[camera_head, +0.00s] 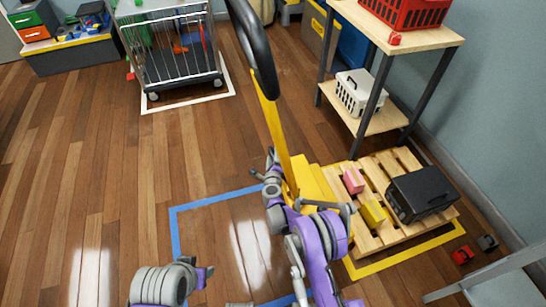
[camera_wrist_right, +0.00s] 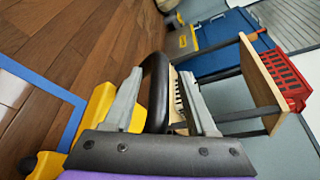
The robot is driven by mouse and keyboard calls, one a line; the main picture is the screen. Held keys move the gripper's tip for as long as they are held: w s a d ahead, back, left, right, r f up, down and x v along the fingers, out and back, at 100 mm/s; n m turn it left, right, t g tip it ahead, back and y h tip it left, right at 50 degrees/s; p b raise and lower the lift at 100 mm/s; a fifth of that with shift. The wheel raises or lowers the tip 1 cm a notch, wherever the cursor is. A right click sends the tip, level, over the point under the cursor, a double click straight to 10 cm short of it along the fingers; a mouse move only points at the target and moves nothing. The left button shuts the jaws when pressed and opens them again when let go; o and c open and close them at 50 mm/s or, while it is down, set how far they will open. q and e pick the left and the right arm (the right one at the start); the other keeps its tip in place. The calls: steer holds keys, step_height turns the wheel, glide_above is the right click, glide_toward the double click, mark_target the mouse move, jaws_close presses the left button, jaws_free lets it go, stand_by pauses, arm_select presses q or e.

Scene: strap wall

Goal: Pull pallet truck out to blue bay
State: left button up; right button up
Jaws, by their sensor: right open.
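The yellow pallet truck (camera_head: 309,178) stands at the edge of the wooden pallet (camera_head: 365,240), inside or beside the yellow floor outline. Its yellow handle bar rises to a black loop handle (camera_head: 256,50). Its forks are hidden. The blue-outlined bay (camera_head: 215,197) lies to its left. My right gripper (camera_head: 270,164) is low beside the truck's bar in the head view. In the right wrist view the gripper (camera_wrist_right: 162,76) is open, and the black loop (camera_wrist_right: 157,90) shows between its fingers. Contact cannot be told. Only part of my left arm shows at bottom left.
The pallet carries a black case (camera_head: 422,193), a pink block (camera_head: 353,180) and a yellow block (camera_head: 373,213). A shelf (camera_head: 385,120) stands behind it. A wire cage cart (camera_head: 172,50) stands at the back left. The floor on the left is clear.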

jaws_close()
stand_by(1.3)
